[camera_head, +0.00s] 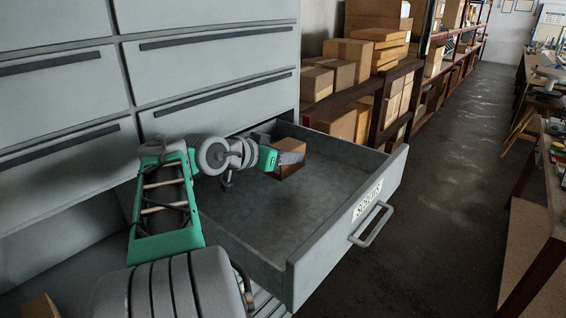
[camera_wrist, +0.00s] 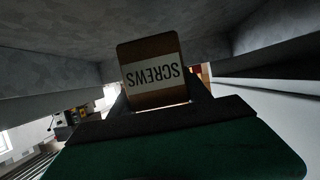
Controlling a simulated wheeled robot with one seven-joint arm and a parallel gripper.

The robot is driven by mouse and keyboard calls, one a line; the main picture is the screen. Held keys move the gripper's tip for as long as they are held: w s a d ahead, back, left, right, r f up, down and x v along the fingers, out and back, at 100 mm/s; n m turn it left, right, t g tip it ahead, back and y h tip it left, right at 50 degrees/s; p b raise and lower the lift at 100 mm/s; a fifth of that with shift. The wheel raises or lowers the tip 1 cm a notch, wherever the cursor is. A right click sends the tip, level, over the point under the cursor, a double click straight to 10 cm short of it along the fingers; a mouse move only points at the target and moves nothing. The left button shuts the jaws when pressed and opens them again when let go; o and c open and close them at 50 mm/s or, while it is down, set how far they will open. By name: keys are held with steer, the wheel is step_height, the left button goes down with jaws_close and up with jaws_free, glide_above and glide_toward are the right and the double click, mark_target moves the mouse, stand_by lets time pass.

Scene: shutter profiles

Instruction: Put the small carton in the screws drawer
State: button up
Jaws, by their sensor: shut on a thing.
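The small carton (camera_head: 290,168) is brown and sits inside the open screws drawer (camera_head: 255,243), toward its back. In the wrist view the carton (camera_wrist: 156,93) shows a white label reading SCREWS, upside down, between the fingers. My gripper (camera_head: 284,160) is shut on the carton, reaching into the drawer from the left. In the wrist view my gripper (camera_wrist: 158,100) has a finger on each side of it. The drawer front carries a label that seems to read SCREWS. I cannot tell whether the carton touches the drawer floor.
The grey cabinet (camera_head: 75,110) with several closed drawers stands at the left and behind. Shelves with many cardboard boxes (camera_head: 340,72) stand at the back. A workbench (camera_head: 545,190) is at the right. The drawer floor in front of the carton is bare.

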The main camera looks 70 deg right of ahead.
steer(key=f, duration=0.1)
steer(key=d+f+p, duration=0.1)
steer(key=f, duration=0.1)
steer(key=f+p, duration=0.1)
steer(key=shift+w+d+f, duration=0.2)
steer(key=shift+w+d, duration=0.05)
steer(key=shift+d, duration=0.1)
steer(key=shift+f+b, duration=0.5)
steer(key=shift+f, duration=0.05)
steer(key=o, duration=1.7)
steer(key=shift+c, duration=0.2)
steer(key=shift+r, duration=0.1)
steer(key=shift+r+p, duration=0.3)
steer(key=shift+p, duration=0.25)
steer(key=b+v, duration=0.1)
steer(key=v, duration=0.2)
steer(key=b+v, duration=0.1)
steer(key=v, duration=0.3)
steer(key=shift+w+a+f+b, duration=0.1)
steer(key=shift+f+b, duration=0.1)
steer(key=shift+b, duration=0.15)
steer(key=shift+a+r, duration=0.1)
steer(key=shift+a, duration=0.05)
